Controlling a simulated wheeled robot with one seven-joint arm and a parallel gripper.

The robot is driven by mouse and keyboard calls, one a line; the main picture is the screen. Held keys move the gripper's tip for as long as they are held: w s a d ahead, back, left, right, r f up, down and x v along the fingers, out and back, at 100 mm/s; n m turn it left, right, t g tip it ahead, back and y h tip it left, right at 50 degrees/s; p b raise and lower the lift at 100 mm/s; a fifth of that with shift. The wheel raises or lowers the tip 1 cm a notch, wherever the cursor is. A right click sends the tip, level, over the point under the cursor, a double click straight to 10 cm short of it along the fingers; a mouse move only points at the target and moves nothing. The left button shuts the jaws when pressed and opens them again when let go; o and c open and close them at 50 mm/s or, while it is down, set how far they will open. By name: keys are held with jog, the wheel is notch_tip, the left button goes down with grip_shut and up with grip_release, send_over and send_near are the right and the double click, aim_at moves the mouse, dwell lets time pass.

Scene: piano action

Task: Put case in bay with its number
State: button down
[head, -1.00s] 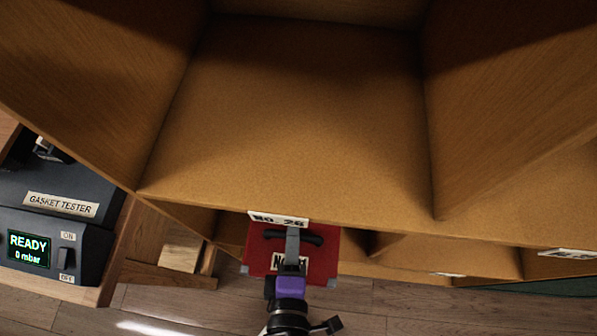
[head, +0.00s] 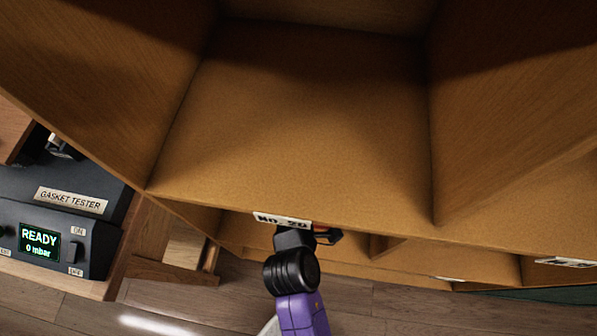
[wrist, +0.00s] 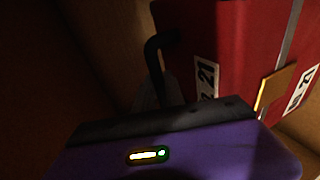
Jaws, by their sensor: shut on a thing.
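The red case (wrist: 235,45) fills the upper right of the wrist view. It has a black handle (wrist: 154,60), white labels ending in 21 (wrist: 206,76), and a brass-coloured fitting. My gripper (wrist: 168,92) is shut on the handle; the fingertips are dim and partly hidden. In the head view my wrist reaches under the edge of the upper bay, into the lower bay (head: 259,236), and hides nearly all of the case. A white number plate (head: 282,221) is on the shelf edge just above my wrist; its last digit is hard to read.
The large upper bay (head: 300,120) is empty. Another number plate (head: 565,262) is at the right. A gasket tester (head: 60,215), reading READY, 0 mbar, stands at the left. A wooden block (head: 184,250) is beside the shelf. Wooden floor shows below.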

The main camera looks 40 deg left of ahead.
jog(key=shift+w+a+r, duration=0.2)
jog(key=shift+w+a, duration=0.5)
jog(key=shift+w, duration=0.15)
jog(key=shift+f+b, duration=0.45)
jog(key=shift+f, duration=1.3)
jog(key=shift+f, duration=0.15)
jog(key=c, duration=1.4)
grip_release()
jog(key=shift+d+f, duration=0.1)
jog(key=shift+f, duration=0.1)
jog(key=shift+s+r, duration=0.15)
jog(key=shift+r, duration=0.05)
jog(key=v, duration=1.2)
